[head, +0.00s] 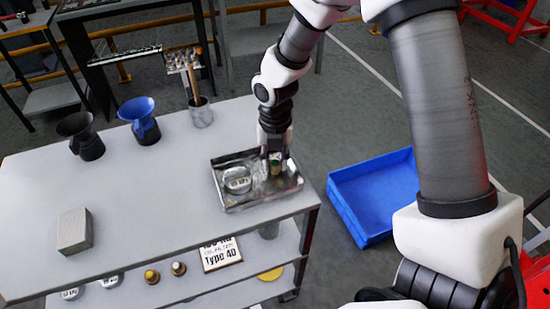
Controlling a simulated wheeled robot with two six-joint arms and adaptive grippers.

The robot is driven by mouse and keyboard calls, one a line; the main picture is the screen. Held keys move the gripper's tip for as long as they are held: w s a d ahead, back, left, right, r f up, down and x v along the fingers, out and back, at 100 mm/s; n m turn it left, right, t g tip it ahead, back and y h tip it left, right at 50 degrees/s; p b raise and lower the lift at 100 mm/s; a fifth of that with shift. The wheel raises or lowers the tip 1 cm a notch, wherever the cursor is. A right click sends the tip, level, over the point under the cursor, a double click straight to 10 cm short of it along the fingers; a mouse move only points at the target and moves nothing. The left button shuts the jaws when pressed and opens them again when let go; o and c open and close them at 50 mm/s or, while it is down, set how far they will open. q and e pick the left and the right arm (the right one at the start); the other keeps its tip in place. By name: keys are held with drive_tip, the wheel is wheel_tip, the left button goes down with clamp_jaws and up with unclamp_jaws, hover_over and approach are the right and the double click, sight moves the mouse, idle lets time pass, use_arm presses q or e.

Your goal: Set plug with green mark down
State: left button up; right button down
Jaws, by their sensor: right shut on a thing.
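My right gripper (274,165) reaches down into a shallow metal tray (230,205) at the right end of the grey table. It is shut on a small plug with a green mark (275,169), which shows between the fingers, low over the tray or touching its floor; I cannot tell which. A round metal cap with dark lettering (237,180) lies in the left part of the tray. The fingers hide part of the plug. My left gripper is not in view.
A blue jug (140,120), a black jug (81,138) and a cup with brushes (200,113) stand at the back of the table. A grey block (74,231) lies at front left. A blue crate (345,204) is on the floor at right. The table's middle is clear.

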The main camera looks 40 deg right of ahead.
sight(275, 162)
drive_tip(key=c, duration=0.9)
unclamp_jaws()
drive_tip(key=shift+f, duration=0.1)
wheel_tip(275, 162, up, 12)
drive_tip(key=shift+r+p, duration=0.2)
drive_tip(key=shift+p, duration=0.3)
